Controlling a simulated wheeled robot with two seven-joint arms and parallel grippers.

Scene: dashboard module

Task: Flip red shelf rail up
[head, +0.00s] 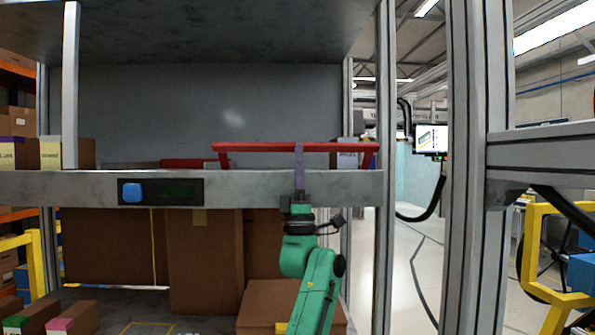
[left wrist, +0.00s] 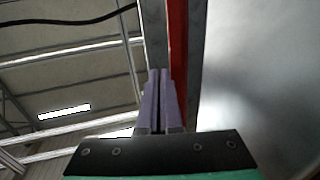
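The red shelf rail (head: 250,147) is a long bar with angled end legs. It stands above the front edge of the grey shelf beam (head: 240,188), on its right half. My left gripper (head: 299,150) reaches up from below, and its purple fingers cross in front of the beam and the rail. In the left wrist view the fingers (left wrist: 160,75) lie close together with only a thin gap and nothing visible between them. The red rail (left wrist: 179,40) runs just beside and behind the right finger there; I cannot tell whether they touch. My right gripper is in neither view.
A control panel with a blue button (head: 132,192) is on the beam's left part. Cardboard boxes (head: 205,260) fill the space below. A metal post (head: 384,120) stands right of the rail. The shelf space behind the rail is mostly clear.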

